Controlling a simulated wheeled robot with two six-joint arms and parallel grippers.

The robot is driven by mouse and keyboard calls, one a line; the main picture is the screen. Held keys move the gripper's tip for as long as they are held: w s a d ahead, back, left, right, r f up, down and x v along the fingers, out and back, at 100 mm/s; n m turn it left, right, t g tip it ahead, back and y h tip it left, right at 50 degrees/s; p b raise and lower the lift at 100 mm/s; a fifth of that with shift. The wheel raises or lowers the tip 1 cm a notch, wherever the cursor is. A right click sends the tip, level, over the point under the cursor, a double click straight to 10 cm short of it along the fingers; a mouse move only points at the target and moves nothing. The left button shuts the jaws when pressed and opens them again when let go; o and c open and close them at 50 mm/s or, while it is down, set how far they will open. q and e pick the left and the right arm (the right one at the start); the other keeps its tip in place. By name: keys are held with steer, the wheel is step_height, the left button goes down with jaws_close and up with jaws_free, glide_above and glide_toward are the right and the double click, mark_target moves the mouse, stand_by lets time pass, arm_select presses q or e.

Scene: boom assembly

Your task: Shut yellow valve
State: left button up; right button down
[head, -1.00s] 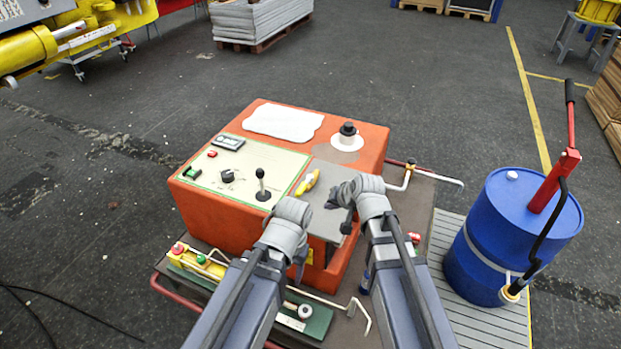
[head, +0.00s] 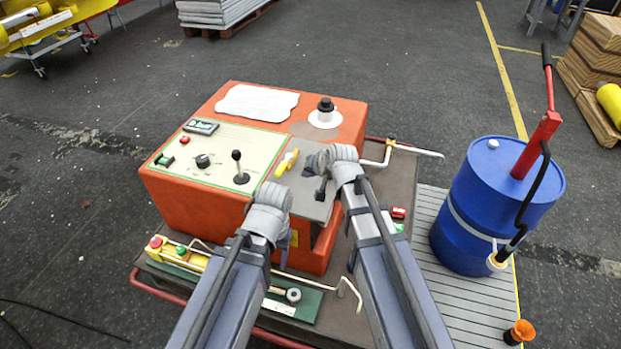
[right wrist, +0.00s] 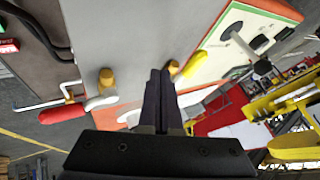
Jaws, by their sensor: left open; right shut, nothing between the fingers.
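The yellow valve (head: 287,163) is a small lever on the left part of the grey panel (head: 309,206), on top of the orange console. In the right wrist view a yellow lever (right wrist: 195,64) lies just right of my fingertips, beside the pale control panel. My right gripper (head: 321,190) is shut and empty over the grey panel, right of the valve and, as far as I can tell, apart from it. It also shows in the right wrist view (right wrist: 159,76). My left gripper (head: 288,258) is open and empty at the console's front; its fingers are partly hidden by its wrist.
The orange console (head: 190,200) has a black joystick (head: 238,168) and a knob (head: 202,160) left of the valve. A white pipe (head: 418,151) sticks out on the right. A blue drum (head: 478,225) with a red-handled pump stands right.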

mark_target(284, 165)
steer(key=b+x, duration=0.3)
steer(key=x, duration=0.2)
steer(key=shift+f, duration=0.2)
steer(key=shift+w+a+r+p, duration=0.15)
steer(key=shift+a+r+p, duration=0.25)
steer(key=shift+a, duration=0.15)
steer(key=shift+w+a+r+p, duration=0.2)
steer(key=shift+a+r+p, duration=0.15)
steer(key=shift+a, duration=0.2)
arm_select(q)
steer(key=shift+f, duration=1.25)
arm_select(e)
steer(key=shift+w+a+r, duration=0.1)
steer(key=shift+w+a, duration=0.15)
steer(key=shift+a, duration=0.4)
